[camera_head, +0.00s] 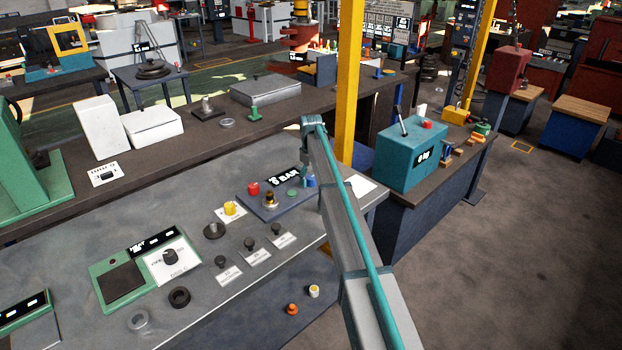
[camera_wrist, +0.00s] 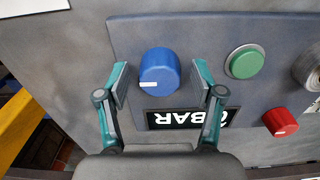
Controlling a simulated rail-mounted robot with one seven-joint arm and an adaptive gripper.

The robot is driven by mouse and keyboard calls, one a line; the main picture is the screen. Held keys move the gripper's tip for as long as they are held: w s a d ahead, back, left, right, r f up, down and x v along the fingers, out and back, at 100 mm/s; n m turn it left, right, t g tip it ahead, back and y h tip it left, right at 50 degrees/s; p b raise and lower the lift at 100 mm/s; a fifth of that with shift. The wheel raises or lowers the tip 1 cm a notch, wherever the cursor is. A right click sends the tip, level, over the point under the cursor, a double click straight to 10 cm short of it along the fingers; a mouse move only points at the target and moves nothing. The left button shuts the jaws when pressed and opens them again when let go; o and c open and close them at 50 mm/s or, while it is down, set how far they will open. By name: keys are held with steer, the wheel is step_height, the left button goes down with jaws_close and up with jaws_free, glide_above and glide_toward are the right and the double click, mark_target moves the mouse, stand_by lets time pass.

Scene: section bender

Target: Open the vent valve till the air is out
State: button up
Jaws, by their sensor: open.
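A blue knob (camera_wrist: 160,70) with a white mark at its lower edge sits on a dark panel (camera_wrist: 225,35) in the wrist view. It also shows in the head view (camera_head: 311,182) at the panel's right end, beside my arm. My gripper (camera_wrist: 162,82) is open, with one finger on each side of the blue knob and gaps showing. A black display (camera_wrist: 185,118) reading "BAR" lies just below the knob, upside down and partly behind a finger; its digit is hard to read. No label naming the vent valve is visible.
A green button (camera_wrist: 246,62) and a red knob (camera_wrist: 281,122) sit right of my gripper in the wrist view. A brass fitting (camera_head: 270,199) stands on the panel. A yellow post (camera_head: 348,80) rises close behind my arm. Several black knobs stand on the bench at left.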

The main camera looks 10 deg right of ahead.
mark_target(311, 177)
step_height(311, 177, up, 12)
stand_by(0.6)
